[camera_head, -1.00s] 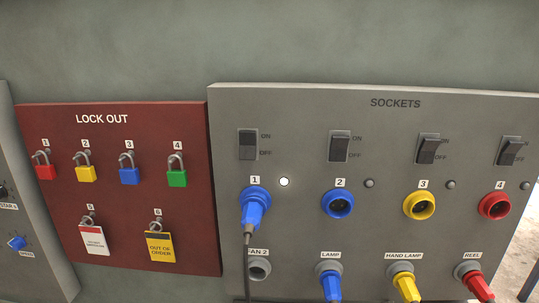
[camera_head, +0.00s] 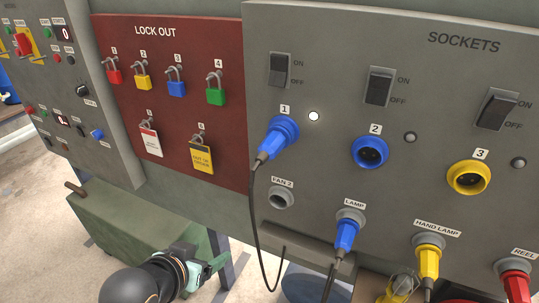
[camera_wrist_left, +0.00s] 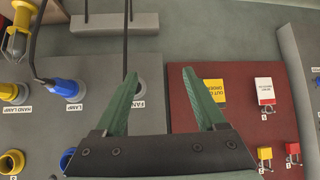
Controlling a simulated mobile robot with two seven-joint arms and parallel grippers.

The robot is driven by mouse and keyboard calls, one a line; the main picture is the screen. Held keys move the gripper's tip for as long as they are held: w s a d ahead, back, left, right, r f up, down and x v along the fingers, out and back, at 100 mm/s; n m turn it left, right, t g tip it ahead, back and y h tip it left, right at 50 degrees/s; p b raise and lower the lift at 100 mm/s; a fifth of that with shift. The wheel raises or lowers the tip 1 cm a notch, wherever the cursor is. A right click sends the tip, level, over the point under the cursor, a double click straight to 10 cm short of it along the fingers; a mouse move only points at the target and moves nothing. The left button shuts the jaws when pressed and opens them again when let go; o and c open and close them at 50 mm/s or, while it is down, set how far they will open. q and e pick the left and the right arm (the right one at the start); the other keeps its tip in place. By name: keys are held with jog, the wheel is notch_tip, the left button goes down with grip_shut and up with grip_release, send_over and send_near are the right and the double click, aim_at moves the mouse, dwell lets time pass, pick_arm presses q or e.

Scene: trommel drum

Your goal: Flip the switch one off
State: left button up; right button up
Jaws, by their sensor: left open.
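Switch one (camera_head: 280,70) is a dark rocker at the top left of the grey SOCKETS panel (camera_head: 340,25), with ON above and OFF below beside it. Below it, a blue plug (camera_head: 275,142) sits in socket 1, and a small lamp (camera_head: 314,116) next to the socket glows white. My left gripper (camera_head: 212,266) is low in the head view, well below switch one and apart from it. In the left wrist view its green fingers (camera_wrist_left: 160,75) are spread and empty, pointing toward the panels. Switch one is not visible in that wrist view. My right gripper is not in view.
The red LOCK OUT board (camera_head: 180,115) with padlocks and tags is left of the sockets. A black cable (camera_head: 252,210) hangs from plug 1. The LAMP plug (camera_head: 346,234) and HAND LAMP plug (camera_head: 428,258) stick out below. A green box (camera_head: 135,225) stands at lower left.

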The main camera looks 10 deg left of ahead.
pick_arm(q)
jog(key=w+d+r+t+h, duration=0.1)
jog(key=w+d+r+t, duration=0.15)
jog(key=r, duration=0.35)
jog(key=w+d+r+t, duration=0.1)
jog(key=w+r, duration=0.2)
jog(key=r, duration=0.3)
jog(key=m+t+h, duration=0.2)
jog(key=t+h, duration=0.1)
jog(key=t, duration=0.1)
send_near(276, 81)
jog(key=p+x, duration=0.1)
jog(key=x, duration=0.6)
jog(key=shift+w+d+r+p, duration=0.1)
jog(key=shift+w+d+p, duration=0.05)
jog(key=shift+w+p, duration=0.2)
grip_shut()
